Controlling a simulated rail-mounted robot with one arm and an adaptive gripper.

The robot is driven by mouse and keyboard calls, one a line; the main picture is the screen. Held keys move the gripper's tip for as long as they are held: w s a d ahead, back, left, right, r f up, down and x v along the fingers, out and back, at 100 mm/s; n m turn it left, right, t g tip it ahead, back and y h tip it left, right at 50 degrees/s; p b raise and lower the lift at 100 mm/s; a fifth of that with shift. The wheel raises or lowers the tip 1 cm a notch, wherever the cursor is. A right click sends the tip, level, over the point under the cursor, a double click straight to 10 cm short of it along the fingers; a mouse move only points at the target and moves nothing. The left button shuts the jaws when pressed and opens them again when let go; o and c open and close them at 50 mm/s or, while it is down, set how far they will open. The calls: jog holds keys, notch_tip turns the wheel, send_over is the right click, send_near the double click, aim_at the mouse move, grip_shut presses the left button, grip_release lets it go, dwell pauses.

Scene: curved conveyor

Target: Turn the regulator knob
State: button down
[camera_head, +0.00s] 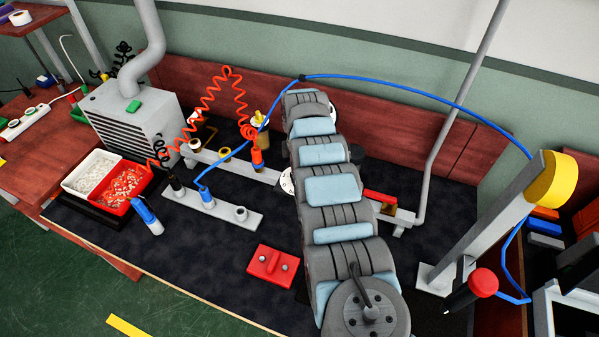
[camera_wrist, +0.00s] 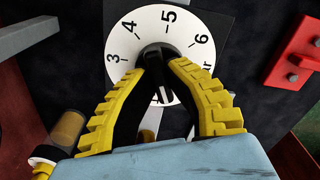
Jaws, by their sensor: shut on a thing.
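The regulator's white dial (camera_wrist: 178,28) fills the upper middle of the wrist view, with the numbers 3, 4, 5 and 6 and part of "bar" showing. The dark regulator knob (camera_wrist: 154,55) is at its centre. My gripper (camera_wrist: 163,70) has yellow ridged fingers, which are shut on the knob from both sides. The fingers hide part of the knob and the lower dial. In the head view a sliver of the white dial (camera_head: 287,182) shows at the left edge of my arm. My arm hides the knob and fingertips there.
A red block with two studs (camera_head: 270,264) lies left of my arm; it also shows in the wrist view (camera_wrist: 297,52). A grey rail (camera_head: 222,209) holds air tools. An amber-bowled filter (camera_head: 262,138) stands behind. A blue hose (camera_head: 400,80) arches over my arm.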

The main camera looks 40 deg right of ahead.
jog(key=n, duration=0.4)
jog(key=shift+f, duration=0.1)
jog(key=shift+n+b, duration=0.45)
jog(key=shift+n, duration=1.65)
jog(key=c, duration=1)
grip_release()
jog(key=shift+c, duration=0.2)
notch_tip(320, 180, up, 12)
